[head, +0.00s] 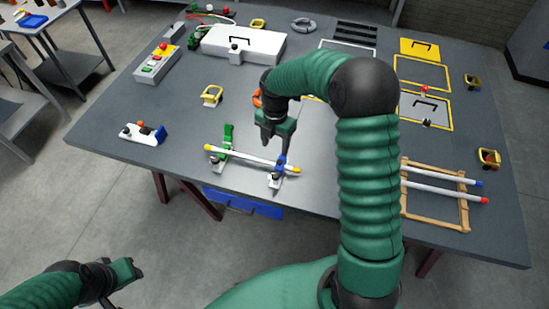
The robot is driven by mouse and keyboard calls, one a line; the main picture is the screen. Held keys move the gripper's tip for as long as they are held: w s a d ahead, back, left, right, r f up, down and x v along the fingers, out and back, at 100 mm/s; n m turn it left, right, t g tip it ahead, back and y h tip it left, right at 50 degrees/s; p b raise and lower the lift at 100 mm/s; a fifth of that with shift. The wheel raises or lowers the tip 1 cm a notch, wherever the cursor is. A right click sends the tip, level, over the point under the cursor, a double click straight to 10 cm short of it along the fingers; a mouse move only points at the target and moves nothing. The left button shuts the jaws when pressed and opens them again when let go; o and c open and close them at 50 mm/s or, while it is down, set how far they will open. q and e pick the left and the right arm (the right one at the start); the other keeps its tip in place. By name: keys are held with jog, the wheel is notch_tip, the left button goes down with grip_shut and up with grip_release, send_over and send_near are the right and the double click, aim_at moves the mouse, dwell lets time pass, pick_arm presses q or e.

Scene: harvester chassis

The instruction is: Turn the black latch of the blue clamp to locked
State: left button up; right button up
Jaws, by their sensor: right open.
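The blue clamp (282,161) stands near the front edge of the table, at the right end of a white rod (245,159) with yellow ends. A small dark part at its base (276,175) looks like the black latch; its position is too small to tell. A green clamp (227,136) stands at the rod's left end. My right gripper (275,149) points down just above and behind the rod, open and empty, to the left of the blue clamp. My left gripper (138,282) hangs at the lower left, away from the table; its opening is unclear.
A wooden frame (435,216) with white rods lies at right. A white box (243,44) and a button panel (158,62) stand at the back left. A small white block with knobs (145,134) lies at left. The table between it and the clamps is clear.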

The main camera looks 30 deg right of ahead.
aim_at(275, 174)
notch_tip(275, 174, down, 17)
jog(key=p, duration=0.3)
jog(key=shift+d+f, duration=0.1)
jog(key=shift+d, duration=0.05)
jog(key=shift+c, duration=0.3)
grip_shut()
